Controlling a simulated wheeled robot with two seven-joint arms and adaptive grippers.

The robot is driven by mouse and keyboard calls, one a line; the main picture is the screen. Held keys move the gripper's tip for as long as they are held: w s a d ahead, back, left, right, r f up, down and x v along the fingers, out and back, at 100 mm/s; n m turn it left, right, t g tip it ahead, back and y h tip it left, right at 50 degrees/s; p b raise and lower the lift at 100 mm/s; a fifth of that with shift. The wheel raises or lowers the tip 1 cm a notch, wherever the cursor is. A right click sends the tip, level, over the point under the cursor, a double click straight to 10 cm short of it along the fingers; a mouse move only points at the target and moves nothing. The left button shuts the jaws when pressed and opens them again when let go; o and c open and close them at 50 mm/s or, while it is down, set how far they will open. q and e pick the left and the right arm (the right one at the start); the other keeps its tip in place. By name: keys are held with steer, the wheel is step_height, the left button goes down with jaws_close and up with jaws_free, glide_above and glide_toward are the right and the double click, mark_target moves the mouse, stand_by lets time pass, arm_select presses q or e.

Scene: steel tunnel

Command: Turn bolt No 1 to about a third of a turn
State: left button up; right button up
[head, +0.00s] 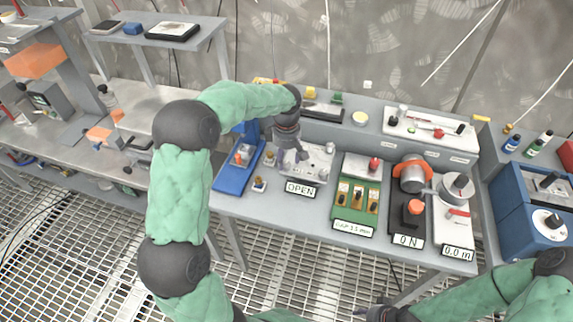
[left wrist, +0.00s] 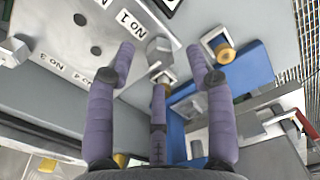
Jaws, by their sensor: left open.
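Bolt No 1 is a grey hex head (left wrist: 160,52) at the edge of a pale metal plate (left wrist: 75,40), beside the label "No 1" (left wrist: 130,20). My left gripper (left wrist: 160,66) is open, its three purple-grey fingers spread around the bolt's place in the left wrist view. I cannot tell whether any finger touches the bolt. In the head view the left gripper (head: 292,152) points down over the plate (head: 312,165), and I cannot make out bolt No 1 there. My right gripper (head: 378,312) shows only partly at the bottom edge, and its fingers are not clear.
The "OPEN" sign (head: 300,188) lies in front. A green fuse panel (head: 352,208) and a black unit with a red button (head: 414,208) stand to the right.

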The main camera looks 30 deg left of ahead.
mark_target(286, 166)
arm_select(q)
steer(key=shift+f, duration=1.25)
jaws_close()
